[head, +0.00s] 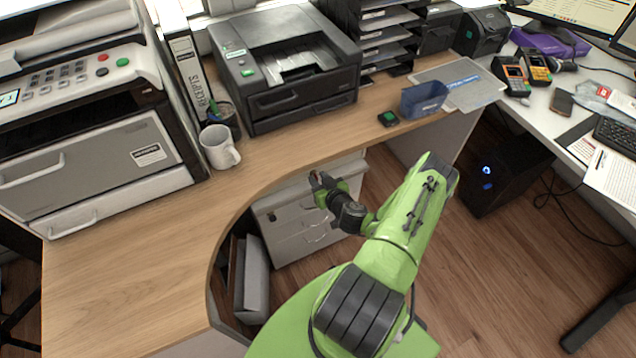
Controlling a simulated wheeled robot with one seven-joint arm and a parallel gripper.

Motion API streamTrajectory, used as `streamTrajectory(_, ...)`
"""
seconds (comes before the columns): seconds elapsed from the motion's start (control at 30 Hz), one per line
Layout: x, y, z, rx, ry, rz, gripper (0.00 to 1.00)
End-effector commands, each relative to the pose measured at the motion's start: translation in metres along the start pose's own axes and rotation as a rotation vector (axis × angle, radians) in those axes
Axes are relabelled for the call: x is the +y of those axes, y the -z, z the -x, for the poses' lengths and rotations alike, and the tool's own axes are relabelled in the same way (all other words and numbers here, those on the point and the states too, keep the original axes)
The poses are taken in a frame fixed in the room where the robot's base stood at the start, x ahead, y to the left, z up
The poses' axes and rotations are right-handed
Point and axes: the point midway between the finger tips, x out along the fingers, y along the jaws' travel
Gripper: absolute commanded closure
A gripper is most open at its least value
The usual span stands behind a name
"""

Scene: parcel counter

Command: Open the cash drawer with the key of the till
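A pale drawer cabinet (290,243) stands under the curved counter, with small handles on its fronts. My gripper (318,181) is just below the counter's edge, in front of the cabinet's upper part. Whether it touches the cabinet I cannot tell. The fingers are small and dark here, and I cannot make out whether they are open or hold anything. No key can be made out. My green arm hides part of the floor to the right of the cabinet.
The wooden counter (120,285) curves around the cabinet. A white mug (219,147), a black printer (290,70) and a blue bin (424,99) stand on it. Grey binders (252,280) stand below, left of the cabinet. A black computer tower (507,172) stands right; the floor (500,270) between is open.

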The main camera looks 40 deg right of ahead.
Motion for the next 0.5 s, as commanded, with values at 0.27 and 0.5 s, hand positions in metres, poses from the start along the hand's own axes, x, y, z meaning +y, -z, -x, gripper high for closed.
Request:
streamTrajectory(0.27, 0.0002, 0.0012, -0.009, 0.0, -0.001, -0.001, 0.7)
streamTrajectory(0.5, 0.0002, 0.0011, -0.0086, 0.0, 0.0, -0.001, 0.96)
